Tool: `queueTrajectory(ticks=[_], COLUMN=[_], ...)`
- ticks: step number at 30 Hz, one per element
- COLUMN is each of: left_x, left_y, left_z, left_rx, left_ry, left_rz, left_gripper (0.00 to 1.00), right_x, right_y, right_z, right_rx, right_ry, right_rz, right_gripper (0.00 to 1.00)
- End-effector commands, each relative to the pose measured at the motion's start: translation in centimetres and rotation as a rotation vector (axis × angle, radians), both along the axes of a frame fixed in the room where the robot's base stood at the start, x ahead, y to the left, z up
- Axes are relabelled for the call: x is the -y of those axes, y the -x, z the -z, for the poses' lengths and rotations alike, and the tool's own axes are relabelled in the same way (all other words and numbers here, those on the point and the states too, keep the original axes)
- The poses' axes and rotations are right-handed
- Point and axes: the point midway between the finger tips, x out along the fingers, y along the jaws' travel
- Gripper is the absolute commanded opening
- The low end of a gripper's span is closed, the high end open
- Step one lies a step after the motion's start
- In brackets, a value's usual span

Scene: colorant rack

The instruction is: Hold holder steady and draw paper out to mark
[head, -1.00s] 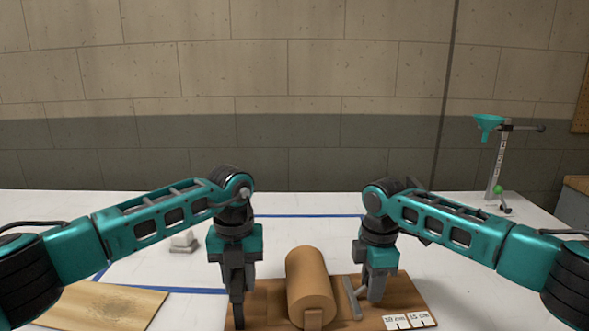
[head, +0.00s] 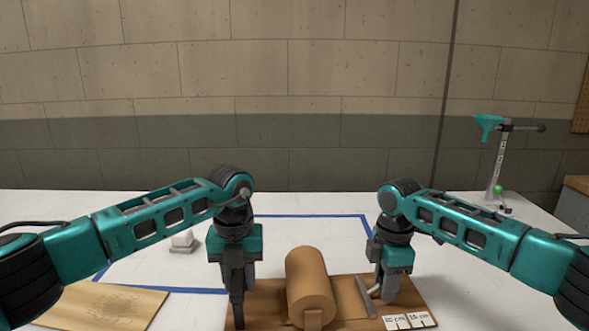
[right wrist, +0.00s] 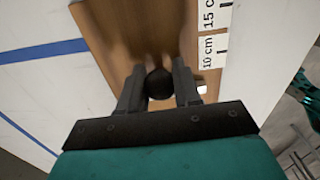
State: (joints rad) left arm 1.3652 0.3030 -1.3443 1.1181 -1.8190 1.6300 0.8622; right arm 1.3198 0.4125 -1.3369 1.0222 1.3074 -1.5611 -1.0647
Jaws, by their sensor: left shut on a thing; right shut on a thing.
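The wooden holder (head: 265,318) lies on the table and carries a fat brown paper roll (head: 309,285). A strip of brown paper (head: 350,296) lies flat right of the roll, up to a slanted grey bar (head: 367,297). My left gripper (head: 238,318) is shut on the holder at its left end. My right gripper (head: 386,296) is low over the board, just right of the bar. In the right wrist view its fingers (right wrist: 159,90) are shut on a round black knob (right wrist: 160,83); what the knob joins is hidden. White mark labels (head: 409,320), 10 cm and 15 cm, lie right of the bar.
A light wooden board (head: 105,305) lies at the left front. A small pale object (head: 183,241) stands behind it. Blue tape (head: 300,215) outlines an area on the white table.

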Motion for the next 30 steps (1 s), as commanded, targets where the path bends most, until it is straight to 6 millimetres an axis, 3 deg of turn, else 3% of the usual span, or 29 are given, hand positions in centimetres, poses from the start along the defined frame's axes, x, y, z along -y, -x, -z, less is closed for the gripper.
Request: queueTrajectory(ticks=[30], left_x=[-0.3], left_y=[-0.1], left_z=[0.0], left_rx=[0.0], left_ry=[-0.005], left_rz=[-0.005], left_gripper=[0.0], right_x=[2.6], right_y=[-0.2], right_z=[0.0], right_rx=[-0.001], right_ry=[0.006], right_rz=[0.007], right_gripper=[0.0])
